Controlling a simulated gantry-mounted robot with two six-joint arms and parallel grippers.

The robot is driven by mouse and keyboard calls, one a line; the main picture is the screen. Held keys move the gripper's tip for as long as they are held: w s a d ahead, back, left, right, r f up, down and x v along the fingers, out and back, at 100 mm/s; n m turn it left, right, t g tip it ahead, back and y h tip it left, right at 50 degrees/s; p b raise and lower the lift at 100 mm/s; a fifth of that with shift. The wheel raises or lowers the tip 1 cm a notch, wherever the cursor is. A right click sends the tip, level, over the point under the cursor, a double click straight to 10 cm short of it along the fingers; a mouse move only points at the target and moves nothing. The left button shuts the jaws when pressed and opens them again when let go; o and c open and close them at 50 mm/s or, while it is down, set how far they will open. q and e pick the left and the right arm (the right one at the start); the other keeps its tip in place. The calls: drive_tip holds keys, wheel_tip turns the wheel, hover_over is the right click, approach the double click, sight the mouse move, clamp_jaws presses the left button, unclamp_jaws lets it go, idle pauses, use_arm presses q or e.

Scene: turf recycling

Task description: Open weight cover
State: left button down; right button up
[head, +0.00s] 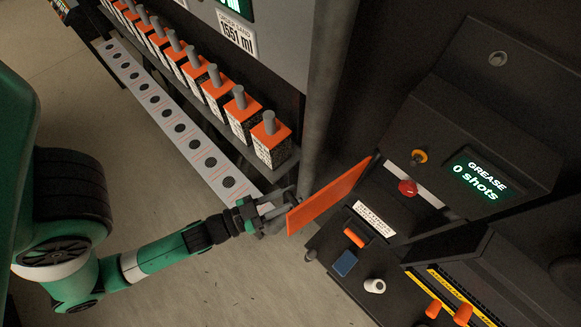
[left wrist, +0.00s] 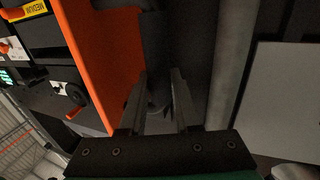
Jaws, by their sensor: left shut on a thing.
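The orange cover (head: 330,196) is a flat panel standing out from the dark machine, swung at an angle to its front. My left gripper (head: 288,202) is at the panel's near left edge, shut on a part of the cover; the exact grip is hard to make out in the head view. In the left wrist view the orange cover (left wrist: 106,60) runs along the left of my fingers (left wrist: 156,90), with a dark part between them. My right gripper is in neither view.
A grease unit with a "0 shots" display (head: 479,176) and a red button (head: 407,188) is right of the cover. A row of orange-topped containers (head: 214,90) stands on a shelf at upper left. A grey post (head: 325,100) rises behind the cover.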

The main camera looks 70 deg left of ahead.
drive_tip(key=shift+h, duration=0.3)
use_arm(q)
drive_tip(key=c, duration=0.6)
unclamp_jaws()
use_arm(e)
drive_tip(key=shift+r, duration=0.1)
